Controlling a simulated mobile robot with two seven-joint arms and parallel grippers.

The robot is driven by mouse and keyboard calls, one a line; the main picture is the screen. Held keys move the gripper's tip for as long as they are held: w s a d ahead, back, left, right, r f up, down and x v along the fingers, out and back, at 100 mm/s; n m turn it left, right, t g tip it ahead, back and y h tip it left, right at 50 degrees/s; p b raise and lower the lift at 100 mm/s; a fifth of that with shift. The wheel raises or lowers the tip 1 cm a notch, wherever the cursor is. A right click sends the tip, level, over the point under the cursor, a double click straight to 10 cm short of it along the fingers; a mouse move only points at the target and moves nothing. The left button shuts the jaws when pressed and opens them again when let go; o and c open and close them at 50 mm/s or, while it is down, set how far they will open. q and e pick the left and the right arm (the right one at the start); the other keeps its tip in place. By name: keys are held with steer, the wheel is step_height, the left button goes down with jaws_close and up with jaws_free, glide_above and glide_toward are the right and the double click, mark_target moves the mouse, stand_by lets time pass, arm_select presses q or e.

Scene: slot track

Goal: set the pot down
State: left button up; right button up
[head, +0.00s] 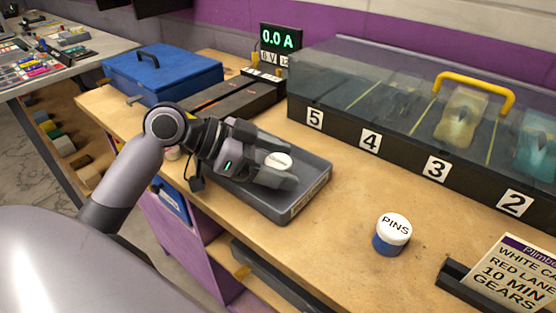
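My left gripper (284,166) reaches in from the left over the grey tray (302,200). A small pot with a white lid (278,161) sits between its two fingers, which appear closed on the pot's sides. Only the lid and a little of the rim show; the fingers hide the pot's body. The pot is over the tray, but I cannot tell whether its base touches the tray floor. Writing on the lid is too small to read. My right gripper is not in view.
A second pot, blue with a white lid marked PINS (392,234), stands on the bench (345,235) to the right. Behind is a clear-covered track case (400,95) with a yellow handle. A sign (508,275) stands front right; a blue box (163,72) sits back left.

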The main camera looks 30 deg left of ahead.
arm_select(q)
steer(key=shift+r, duration=0.2)
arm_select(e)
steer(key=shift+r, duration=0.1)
arm_select(q)
steer(key=v, duration=1)
steer(key=shift+s+a+r+b, duration=0.1)
steer(key=shift+s+a+b, duration=0.05)
steer(key=shift+a+b, duration=0.15)
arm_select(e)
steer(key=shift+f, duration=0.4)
arm_select(q)
steer(key=shift+s+a+r, duration=0.35)
steer(key=shift+s+a, duration=0.05)
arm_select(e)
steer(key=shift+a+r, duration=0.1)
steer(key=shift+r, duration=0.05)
